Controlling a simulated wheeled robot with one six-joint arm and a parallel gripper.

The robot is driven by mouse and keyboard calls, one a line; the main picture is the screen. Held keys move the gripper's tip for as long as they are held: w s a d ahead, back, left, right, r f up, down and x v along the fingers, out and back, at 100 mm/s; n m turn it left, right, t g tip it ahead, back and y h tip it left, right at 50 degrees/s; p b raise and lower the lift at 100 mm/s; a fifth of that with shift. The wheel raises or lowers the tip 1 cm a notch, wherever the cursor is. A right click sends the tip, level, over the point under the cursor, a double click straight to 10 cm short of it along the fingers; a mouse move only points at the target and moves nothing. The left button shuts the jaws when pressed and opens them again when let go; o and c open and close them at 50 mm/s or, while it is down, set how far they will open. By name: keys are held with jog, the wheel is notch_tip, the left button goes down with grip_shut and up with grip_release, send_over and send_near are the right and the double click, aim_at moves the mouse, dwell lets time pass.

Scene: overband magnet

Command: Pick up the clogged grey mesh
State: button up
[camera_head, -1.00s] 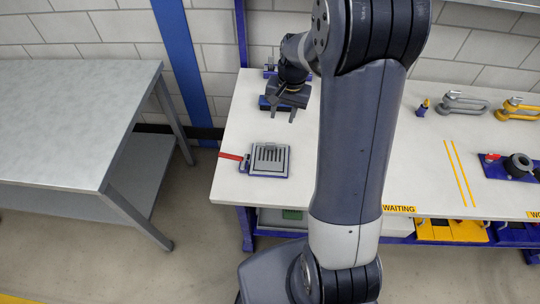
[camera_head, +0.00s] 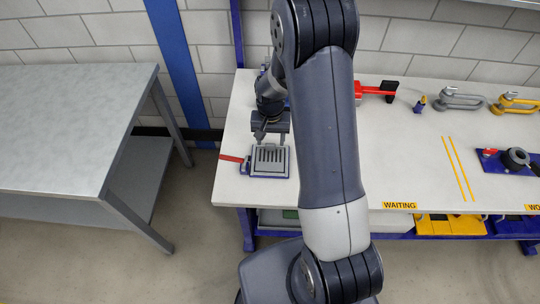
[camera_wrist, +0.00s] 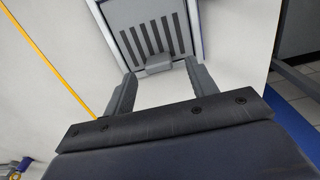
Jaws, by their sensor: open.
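The grey mesh (camera_head: 269,154) has dark slots and lies flat in a blue-edged frame near the front left of the white table. In the wrist view the slotted mesh (camera_wrist: 150,36) shows at the top, with a small grey tab (camera_wrist: 158,63) on its near edge. My gripper (camera_head: 270,137) is just behind the mesh in the head view. In the wrist view my gripper's two fingers (camera_wrist: 158,86) are apart and empty, with the tab a little beyond and between them. I cannot tell the exact height above the mesh.
A red handle (camera_head: 232,158) sticks out left of the frame. A red and black tool (camera_head: 376,90) lies at the back, partly behind my arm. Clamps (camera_head: 462,102) and a blue fixture (camera_head: 508,163) are on the right. A grey table (camera_head: 75,125) stands apart at left.

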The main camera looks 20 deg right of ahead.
jog(key=shift+f, duration=1.25)
jog(key=c, duration=1.1)
